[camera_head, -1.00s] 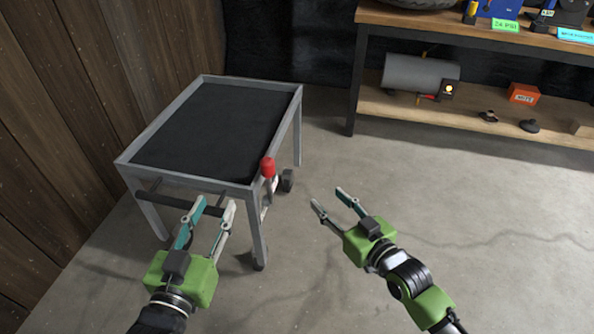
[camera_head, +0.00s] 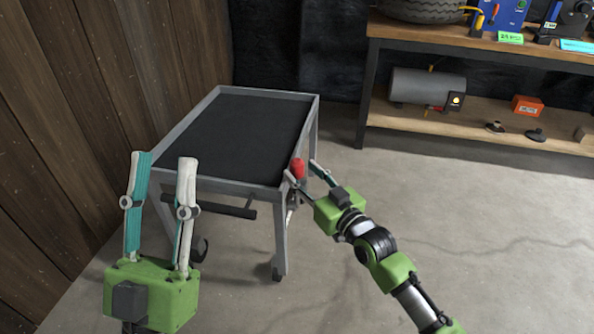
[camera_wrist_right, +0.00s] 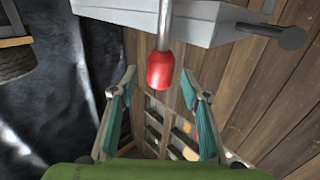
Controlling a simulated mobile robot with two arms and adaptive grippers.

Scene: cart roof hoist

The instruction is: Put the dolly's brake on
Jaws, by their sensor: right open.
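The dolly is a grey-framed cart (camera_head: 180,133) with a black top, standing by the wooden wall. Its brake lever has a red knob (camera_head: 298,168) at the cart's right side, near the front corner. In the right wrist view the red knob (camera_wrist_right: 160,70) hangs from a thin metal rod, ahead of and between the open fingers. My right gripper (camera_head: 304,169) is open, its fingertips on either side of the knob in the head view. I cannot tell if they touch it. My left gripper (camera_head: 163,165) is open and empty in front of the cart's near end.
A black handle bar (camera_head: 225,209) runs across the cart's near end. A shelf (camera_head: 480,138) at the back right holds a grey cylinder (camera_head: 420,87), an orange box (camera_head: 527,105) and small dark items. The concrete floor at right is clear.

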